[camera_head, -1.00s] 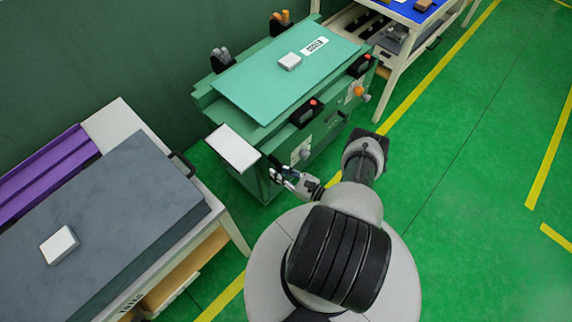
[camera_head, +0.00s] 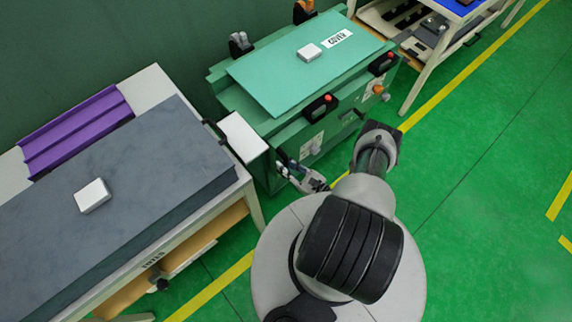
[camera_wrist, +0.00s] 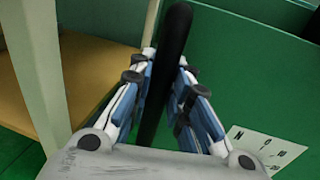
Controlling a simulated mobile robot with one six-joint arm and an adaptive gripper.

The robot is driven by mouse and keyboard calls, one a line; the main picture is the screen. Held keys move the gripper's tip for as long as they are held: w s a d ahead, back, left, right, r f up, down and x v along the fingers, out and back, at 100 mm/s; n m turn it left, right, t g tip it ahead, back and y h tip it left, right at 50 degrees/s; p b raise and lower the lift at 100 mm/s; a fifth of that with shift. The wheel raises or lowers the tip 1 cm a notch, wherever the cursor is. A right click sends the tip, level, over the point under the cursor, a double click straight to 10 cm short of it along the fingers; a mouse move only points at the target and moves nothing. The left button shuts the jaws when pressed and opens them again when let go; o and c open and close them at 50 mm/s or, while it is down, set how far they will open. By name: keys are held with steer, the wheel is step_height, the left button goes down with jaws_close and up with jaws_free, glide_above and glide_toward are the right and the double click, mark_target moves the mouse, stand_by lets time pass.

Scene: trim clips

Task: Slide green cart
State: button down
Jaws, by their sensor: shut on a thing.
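The green cart (camera_head: 262,112) stands at upper centre in the head view, with a flat light-green cover (camera_head: 290,85) on top labelled COVER. My gripper (camera_head: 288,172) is low at the cart's near left front corner. In the wrist view my gripper (camera_wrist: 165,75) has its blue and white fingers on both sides of a black upright bar (camera_wrist: 172,45), the cart's handle, and is shut on it. The green cart face (camera_wrist: 235,70) lies behind the bar, with a white label at lower right. The fingers' exact contact with the bar is partly hidden.
A grey-topped workbench (camera_head: 120,180) stands close to the cart's left, with a white box (camera_head: 92,195) and a purple tray (camera_head: 75,130). A white shelf panel (camera_head: 242,136) fills the narrow gap. Another bench (camera_head: 440,45) is at upper right. Green floor (camera_head: 480,200) is clear at right.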

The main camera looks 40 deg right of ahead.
steer(key=c, duration=1.6)
jaws_free()
steer(key=shift+s+a, duration=0.1)
steer(key=shift+a, duration=0.3)
steer(key=shift+c, duration=0.2)
steer(key=shift+o, duration=0.8)
steer(key=shift+d, duration=0.1)
steer(key=v, duration=1.2)
steer(key=shift+d, duration=0.15)
